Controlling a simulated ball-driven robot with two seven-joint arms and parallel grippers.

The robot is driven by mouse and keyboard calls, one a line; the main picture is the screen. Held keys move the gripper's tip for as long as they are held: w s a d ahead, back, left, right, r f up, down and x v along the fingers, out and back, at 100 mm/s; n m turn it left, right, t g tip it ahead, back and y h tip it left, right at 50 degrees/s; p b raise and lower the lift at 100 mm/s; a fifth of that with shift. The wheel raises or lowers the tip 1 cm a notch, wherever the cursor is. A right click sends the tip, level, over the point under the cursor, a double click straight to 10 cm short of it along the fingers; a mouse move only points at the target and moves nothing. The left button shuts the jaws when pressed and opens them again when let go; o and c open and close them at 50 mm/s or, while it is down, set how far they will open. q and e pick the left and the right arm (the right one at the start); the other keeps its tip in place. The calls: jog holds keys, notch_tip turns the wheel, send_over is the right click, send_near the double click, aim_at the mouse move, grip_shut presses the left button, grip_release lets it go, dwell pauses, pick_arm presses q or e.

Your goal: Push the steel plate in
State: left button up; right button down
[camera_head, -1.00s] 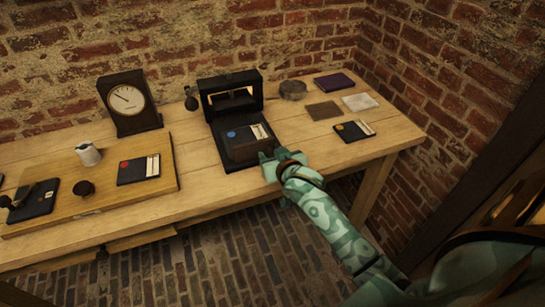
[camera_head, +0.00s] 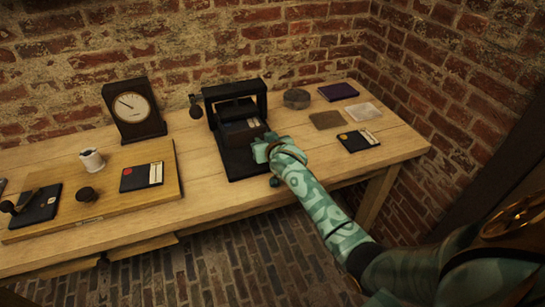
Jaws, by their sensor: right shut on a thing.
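A black upright frame (camera_head: 264,106) on a black base (camera_head: 240,172) stands at the middle of the wooden table. A dark block (camera_head: 241,142) with a blue-marked, pale-striped face sits on the base, its rear under the frame. I take it for the steel plate, but its material cannot be told. My right gripper (camera_head: 262,149) is at the block's front right corner, shut on it; its fingertips are partly hidden. My left gripper is not in view.
A clock (camera_head: 133,108) stands at the left. A wooden board (camera_head: 110,200) holds a red-marked dark plate (camera_head: 141,177), a white cup (camera_head: 92,160) and dark tools. A yellow-marked plate (camera_head: 357,140), several flat pads and a round grey dish (camera_head: 296,98) lie at the right.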

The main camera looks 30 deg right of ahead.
jog(key=w, duration=0.2)
jog(key=shift+w+d+f, duration=0.1)
jog(key=shift+w+d, duration=0.2)
jog(key=shift+w, duration=0.05)
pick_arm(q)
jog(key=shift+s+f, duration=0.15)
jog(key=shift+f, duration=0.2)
pick_arm(e)
jog(key=c, duration=1.2)
grip_release()
jog(key=shift+c, duration=0.2)
jog(key=p+v, duration=0.2)
jog(key=v, duration=0.1)
jog(key=p+v, duration=0.2)
jog(key=v, duration=0.2)
jog(key=shift+s+a+r, duration=0.1)
jog(key=shift+s+r, duration=0.05)
jog(key=shift+r, duration=0.35)
pick_arm(q)
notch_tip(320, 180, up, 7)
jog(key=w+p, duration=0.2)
jog(key=p, duration=0.1)
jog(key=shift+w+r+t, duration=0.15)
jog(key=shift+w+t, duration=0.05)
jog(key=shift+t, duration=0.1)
pick_arm(e)
jog(key=v, duration=0.8)
jog(key=shift+s+f, duration=0.2)
jog(key=shift+s, duration=0.3)
